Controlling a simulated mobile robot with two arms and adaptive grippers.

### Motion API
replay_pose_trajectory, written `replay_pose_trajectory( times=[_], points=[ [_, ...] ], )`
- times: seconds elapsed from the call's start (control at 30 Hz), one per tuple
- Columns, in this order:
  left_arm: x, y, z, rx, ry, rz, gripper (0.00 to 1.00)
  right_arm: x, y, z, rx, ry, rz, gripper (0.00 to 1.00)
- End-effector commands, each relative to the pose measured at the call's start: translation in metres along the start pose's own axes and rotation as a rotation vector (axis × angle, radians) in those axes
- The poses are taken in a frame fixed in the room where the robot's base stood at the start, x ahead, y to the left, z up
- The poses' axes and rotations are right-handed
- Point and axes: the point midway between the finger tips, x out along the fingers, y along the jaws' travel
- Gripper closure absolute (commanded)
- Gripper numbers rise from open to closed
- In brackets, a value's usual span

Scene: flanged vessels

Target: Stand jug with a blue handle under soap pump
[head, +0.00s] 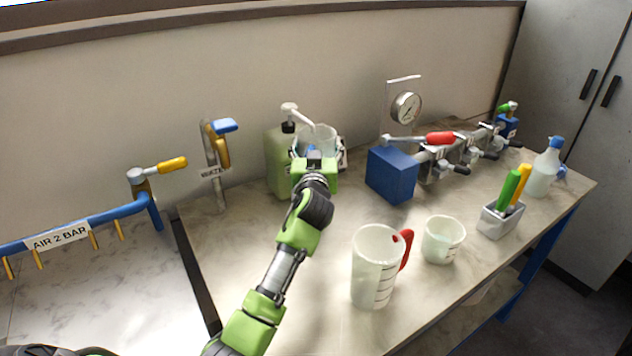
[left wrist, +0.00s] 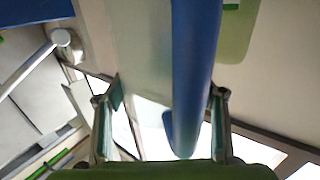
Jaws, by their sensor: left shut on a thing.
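The jug with a blue handle (head: 320,132) is a pale translucent jug at the back of the bench, mostly hidden behind my left gripper (head: 314,162). My left gripper is shut on its blue handle, which runs between the fingers in the left wrist view (left wrist: 190,70). The soap pump (head: 278,165) is a green bottle with a white spout, just left of the jug. The spout's tip appears over the jug's rim in the head view. I cannot tell whether the jug's base touches the bench. My right gripper is not in view.
A jug with a red handle (head: 375,275) and a white beaker (head: 443,240) stand at the front right. A blue block (head: 391,175) with piping is right of the jug. A water tap (head: 215,165) is at the left.

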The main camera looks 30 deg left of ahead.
Motion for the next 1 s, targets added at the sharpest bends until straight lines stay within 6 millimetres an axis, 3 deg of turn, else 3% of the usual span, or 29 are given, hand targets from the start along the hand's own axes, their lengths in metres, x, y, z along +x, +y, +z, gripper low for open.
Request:
replay_pose_trajectory(
  times=[0.1, 0.2, 0.53, 0.97, 1.0],
  points=[
    [0.0, 0.0, 0.018, 0.002, 0.004, 0.0, 0.87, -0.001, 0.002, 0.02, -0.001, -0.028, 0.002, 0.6],
    [0.0, 0.0, 0.028, 0.0, 0.006, 0.0, 0.87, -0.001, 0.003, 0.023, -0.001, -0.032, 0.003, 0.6],
    [0.0, -0.001, 0.065, 0.0, 0.005, 0.001, 0.87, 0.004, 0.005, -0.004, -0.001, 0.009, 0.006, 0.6],
    [0.0, -0.001, 0.071, -0.002, 0.007, 0.001, 0.87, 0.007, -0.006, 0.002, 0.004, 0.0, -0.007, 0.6],
    [0.0, -0.002, 0.074, -0.001, 0.001, -0.001, 0.29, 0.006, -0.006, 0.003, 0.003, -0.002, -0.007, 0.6]
  ],
)
